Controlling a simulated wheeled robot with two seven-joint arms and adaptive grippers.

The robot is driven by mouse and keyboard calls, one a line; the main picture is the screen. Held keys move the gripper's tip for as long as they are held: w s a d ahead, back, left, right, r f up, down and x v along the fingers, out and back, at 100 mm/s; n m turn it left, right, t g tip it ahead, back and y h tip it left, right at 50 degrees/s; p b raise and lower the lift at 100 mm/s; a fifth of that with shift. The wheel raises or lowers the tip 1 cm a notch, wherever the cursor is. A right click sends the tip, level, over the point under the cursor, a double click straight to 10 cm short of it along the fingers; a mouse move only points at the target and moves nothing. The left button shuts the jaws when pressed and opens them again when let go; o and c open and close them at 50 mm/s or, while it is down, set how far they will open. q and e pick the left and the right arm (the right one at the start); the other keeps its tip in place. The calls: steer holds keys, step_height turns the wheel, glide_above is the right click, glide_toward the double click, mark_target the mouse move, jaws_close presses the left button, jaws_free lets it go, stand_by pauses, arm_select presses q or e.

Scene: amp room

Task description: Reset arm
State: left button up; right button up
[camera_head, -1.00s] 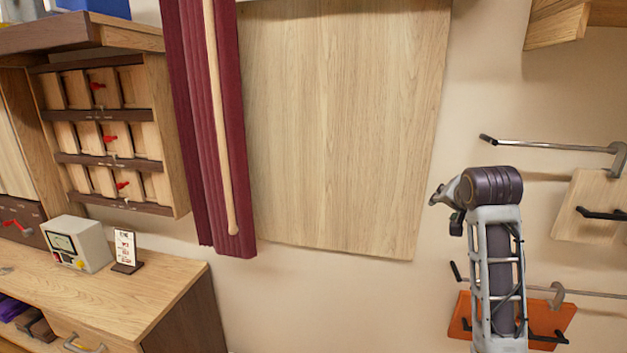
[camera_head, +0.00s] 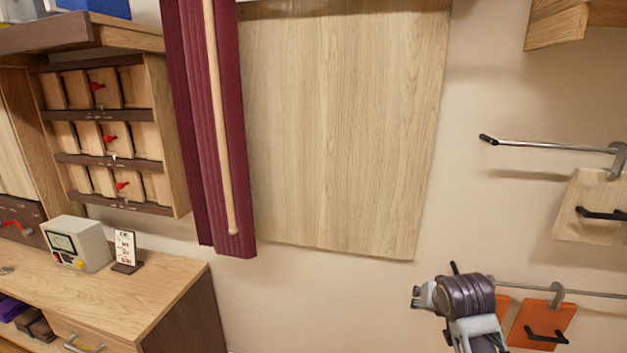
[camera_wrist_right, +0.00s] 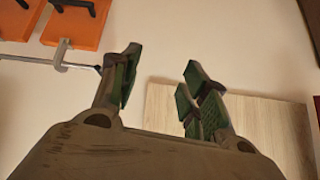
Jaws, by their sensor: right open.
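My right arm rises from the bottom right in the head view, with its purple-grey wrist low in front of the wall. My right gripper (camera_head: 420,297) points left there, small and partly hidden by its angle. In the right wrist view the same gripper (camera_wrist_right: 163,75) shows two green-padded fingers spread apart with nothing between them. It appears to touch nothing. My left gripper is not in view.
Orange panels (camera_head: 541,325) with black handles hang near my right wrist, under a metal rail (camera_head: 590,292). A wooden wall panel (camera_head: 340,130), a maroon curtain (camera_head: 198,150) and a wooden desk (camera_head: 110,300) with a meter box (camera_head: 90,242) are to the left.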

steer(key=s+a+f+n+g+y, duration=0.1)
steer(key=s+a+f+n+g, duration=0.15)
steer(key=s+f, duration=0.8)
steer(key=s+a+f+n+g+y, duration=0.15)
steer(key=s+a+f+n, duration=0.4)
steer(key=s, duration=0.85)
step_height(320, 180, down, 35)
steer(key=s+d+m+g, duration=0.2)
steer(key=s, duration=0.1)
steer(key=s+d+f, duration=0.1)
steer(key=s+f, duration=0.9)
steer(key=s, duration=0.1)
steer(key=s+d+f+g, duration=0.1)
steer(key=s+d+f, duration=0.1)
steer(key=s+f, duration=0.7)
steer(key=shift+s+d+f+h, duration=0.3)
steer(key=shift+s+f+h, duration=0.15)
steer(key=shift+s, duration=0.4)
